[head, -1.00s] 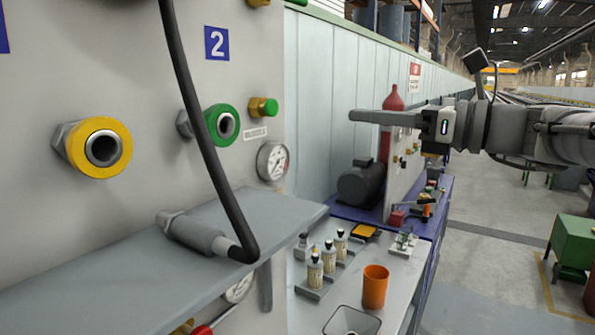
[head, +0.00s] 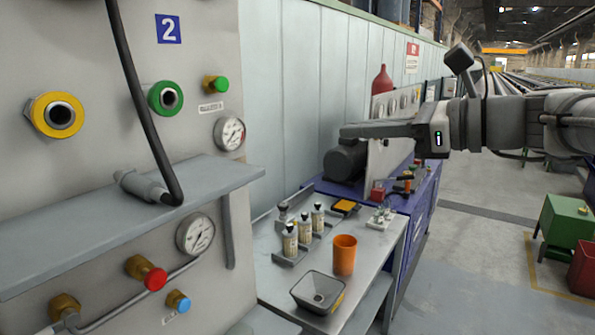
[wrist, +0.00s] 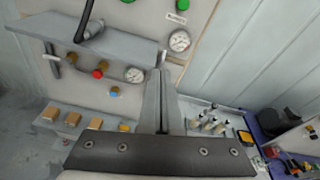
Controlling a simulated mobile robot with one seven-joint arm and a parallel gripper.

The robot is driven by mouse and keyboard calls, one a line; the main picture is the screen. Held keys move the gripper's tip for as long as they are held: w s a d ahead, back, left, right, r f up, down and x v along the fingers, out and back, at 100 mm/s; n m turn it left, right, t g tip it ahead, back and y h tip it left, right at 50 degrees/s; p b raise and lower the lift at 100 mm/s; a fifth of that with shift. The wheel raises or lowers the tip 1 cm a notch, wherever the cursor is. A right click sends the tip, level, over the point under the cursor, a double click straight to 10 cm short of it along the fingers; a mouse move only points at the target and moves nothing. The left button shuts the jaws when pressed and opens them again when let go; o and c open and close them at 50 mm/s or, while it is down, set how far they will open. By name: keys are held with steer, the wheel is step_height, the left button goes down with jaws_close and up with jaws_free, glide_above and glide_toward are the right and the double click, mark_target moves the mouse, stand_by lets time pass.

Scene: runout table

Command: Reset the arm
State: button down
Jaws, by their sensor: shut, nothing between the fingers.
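My gripper (head: 345,132) is in the upper right of the head view, held level in the air with its fingers pointing left. Its long grey fingers lie together with nothing between them. In the wrist view my gripper (wrist: 162,78) points up the picture toward the panel, its fingers shut. The arm reaches in from the right edge of the head view. The fingertips appear in front of the pale wall and the dark motor (head: 345,160); I cannot tell the exact gap.
A grey panel (head: 60,180) with yellow and green ports, gauges and a shelf (head: 120,215) holding a hose end (head: 150,188) stands left. A bench (head: 268,270) bears bottles (head: 290,240), an orange cup (head: 343,255) and a grey tray (head: 318,290). Green (head: 565,220) and red boxes stand right. Floor between is clear.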

steer(key=s+a+f+n+g+h, duration=0.2)
steer(key=s+a+f+n+h, duration=0.15)
steer(key=f, duration=0.35)
steer(key=s+d+f+n+h, duration=0.4)
steer(key=s+f+n, duration=0.3)
steer(key=f+n, duration=0.2)
steer(key=s+d+f+n+g+h, duration=0.1)
steer(key=s+d+f+n+h, duration=0.2)
steer(key=s+f+n+h, duration=0.3)
step_height(320, 180, down, 3)
steer(key=n, duration=0.3)
steer(key=shift+s+d+n, duration=0.35)
